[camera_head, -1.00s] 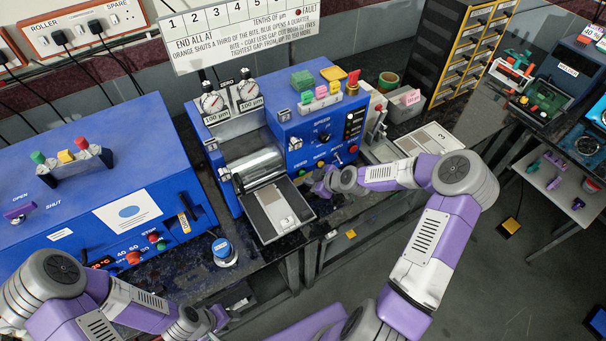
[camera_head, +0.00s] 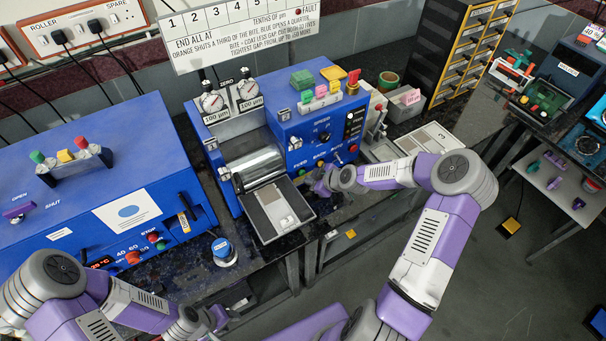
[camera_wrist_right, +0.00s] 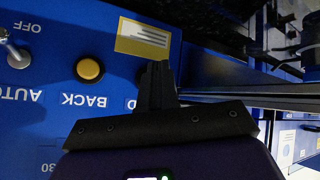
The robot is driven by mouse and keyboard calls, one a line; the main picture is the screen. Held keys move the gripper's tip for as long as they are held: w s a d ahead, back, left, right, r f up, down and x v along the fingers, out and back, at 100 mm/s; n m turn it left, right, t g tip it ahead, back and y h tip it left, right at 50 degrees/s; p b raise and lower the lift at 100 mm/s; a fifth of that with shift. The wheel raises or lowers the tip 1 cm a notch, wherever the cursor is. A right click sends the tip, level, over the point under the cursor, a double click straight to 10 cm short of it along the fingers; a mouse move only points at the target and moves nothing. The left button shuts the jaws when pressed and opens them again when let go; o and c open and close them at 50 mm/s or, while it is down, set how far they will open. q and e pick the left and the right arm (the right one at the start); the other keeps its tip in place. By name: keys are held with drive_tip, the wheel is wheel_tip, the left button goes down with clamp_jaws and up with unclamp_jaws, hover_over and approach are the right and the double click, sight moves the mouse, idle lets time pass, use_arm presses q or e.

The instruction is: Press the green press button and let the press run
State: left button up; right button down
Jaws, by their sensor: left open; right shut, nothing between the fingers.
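The blue roller press (camera_head: 310,130) stands mid-bench with a metal roller (camera_head: 258,166) and a front tray (camera_head: 262,228) bearing a pale sheet (camera_head: 279,207). My right gripper (camera_head: 318,187) is shut and empty, at the lower front of the press, by its FEED, BACK and AUTO labels. In the right wrist view its shut fingers (camera_wrist_right: 158,85) reach the blue panel beside the yellow BACK button (camera_wrist_right: 90,69). They cover most of the FEED label; the green button is hidden there, so contact cannot be told. My left gripper (camera_head: 217,318) is open, low at the front left.
A blue heated machine (camera_head: 100,170) fills the left of the bench. A blue-capped jar (camera_head: 222,250) stands between it and the press tray. A toggle switch (camera_wrist_right: 14,52) is beside BACK. Dial gauges (camera_head: 230,97) top the press.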

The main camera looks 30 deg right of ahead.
drive_tip(key=shift+w, duration=0.3)
